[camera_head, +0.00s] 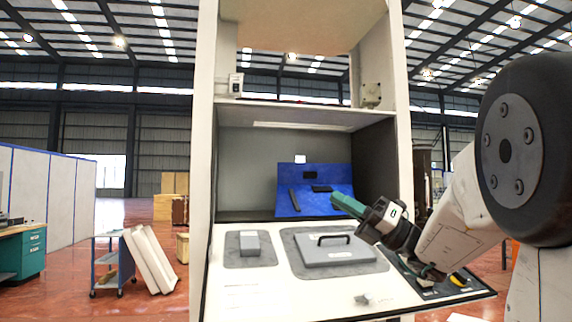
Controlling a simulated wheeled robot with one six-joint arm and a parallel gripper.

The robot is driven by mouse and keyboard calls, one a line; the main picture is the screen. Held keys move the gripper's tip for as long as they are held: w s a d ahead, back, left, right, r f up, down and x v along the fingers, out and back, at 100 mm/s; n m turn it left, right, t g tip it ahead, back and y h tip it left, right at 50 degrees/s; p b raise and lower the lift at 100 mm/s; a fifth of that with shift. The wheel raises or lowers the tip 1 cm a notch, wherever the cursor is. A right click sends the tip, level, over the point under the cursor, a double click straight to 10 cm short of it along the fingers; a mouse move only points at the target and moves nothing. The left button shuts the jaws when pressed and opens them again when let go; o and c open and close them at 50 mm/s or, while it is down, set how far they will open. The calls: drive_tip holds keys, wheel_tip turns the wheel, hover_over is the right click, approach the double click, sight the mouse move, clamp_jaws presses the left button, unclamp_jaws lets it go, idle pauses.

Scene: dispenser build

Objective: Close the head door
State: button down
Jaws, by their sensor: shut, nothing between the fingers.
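A tall white dispenser cabinet (204,150) stands in front of me, its middle compartment open to view. A beige panel (300,25) spans the top opening, cut off by the upper picture edge; it may be the head door, but I cannot tell for sure. My gripper (343,203), with green fingers, is shut and empty. It reaches in from the right, in front of the compartment and above the white work surface, well below the beige panel. I cannot tell whether it touches anything.
The white work surface (240,296) holds a grey block (249,243) and a grey lid with a black handle (335,252). A blue sloped panel (330,176) with dark parts is inside. A blue cart (108,265) and leaning white boards (150,260) stand left. Open red floor lies between.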

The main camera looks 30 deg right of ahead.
drive_tip(key=w+a+r+m+t, duration=0.1)
drive_tip(key=w+a+r, duration=0.1)
drive_tip(key=w+r, duration=0.5)
wheel_tip(320, 180, up, 4)
drive_tip(key=shift+a+f+t, duration=0.15)
drive_tip(key=shift+t, duration=0.15)
drive_tip(key=shift+w+f, duration=0.1)
drive_tip(key=shift+f, duration=0.05)
idle(1.5)
